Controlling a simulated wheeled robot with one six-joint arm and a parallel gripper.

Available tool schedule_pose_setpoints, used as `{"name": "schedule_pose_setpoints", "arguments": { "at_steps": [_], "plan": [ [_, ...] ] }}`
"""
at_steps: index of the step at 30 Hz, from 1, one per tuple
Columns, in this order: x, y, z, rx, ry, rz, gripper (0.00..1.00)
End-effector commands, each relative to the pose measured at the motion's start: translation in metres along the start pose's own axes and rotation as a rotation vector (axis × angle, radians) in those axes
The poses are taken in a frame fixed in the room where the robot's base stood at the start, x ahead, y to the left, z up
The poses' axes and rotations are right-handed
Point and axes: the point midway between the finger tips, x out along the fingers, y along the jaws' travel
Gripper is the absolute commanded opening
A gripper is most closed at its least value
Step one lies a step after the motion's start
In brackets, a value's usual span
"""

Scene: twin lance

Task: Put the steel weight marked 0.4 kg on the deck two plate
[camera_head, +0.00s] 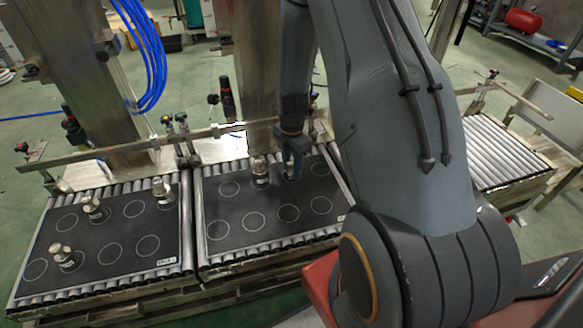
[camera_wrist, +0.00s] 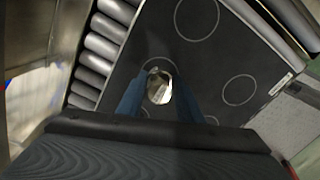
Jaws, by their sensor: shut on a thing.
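My gripper (camera_head: 293,160) points down over the far right part of the right-hand black plate (camera_head: 275,225). Its two blue fingers (camera_wrist: 162,98) are shut on a shiny steel weight (camera_wrist: 159,88), which is mostly hidden in the head view. A printed circle shows just behind this weight in the wrist view; I cannot tell whether the weight touches the plate. Another steel weight (camera_head: 260,170) stands on the same plate, left of my gripper. The left-hand black plate (camera_head: 115,235) bears steel weights at its far right (camera_head: 160,188), far left (camera_head: 92,208) and near left (camera_head: 62,256). No weight marking is readable.
Both plates lie on roller conveyors and carry printed circles; several circles on the right-hand plate are bare. A metal rail (camera_head: 120,150) and steel posts (camera_head: 75,80) stand behind. Blue hoses (camera_head: 150,55) hang at upper left. Another roller conveyor (camera_head: 500,155) is at right.

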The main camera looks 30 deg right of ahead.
Motion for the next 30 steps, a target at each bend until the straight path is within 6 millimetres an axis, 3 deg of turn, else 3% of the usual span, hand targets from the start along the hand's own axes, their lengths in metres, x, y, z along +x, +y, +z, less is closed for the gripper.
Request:
{"name": "schedule_pose_setpoints", "arguments": {
  "at_steps": [8, 9, 12, 23, 30],
  "plan": [
    [0.0, 0.001, 0.0, 0.0, -0.001, 0.002, 0.0],
    [0.001, 0.001, 0.0, 0.0, -0.001, 0.001, 0.34],
    [0.001, 0.001, 0.0, 0.0, -0.001, 0.002, 0.51],
    [-0.003, 0.001, 0.0, 0.0, -0.001, 0.002, 0.51],
    [-0.04, 0.002, 0.001, 0.0, -0.003, 0.006, 0.51]
  ]
}}
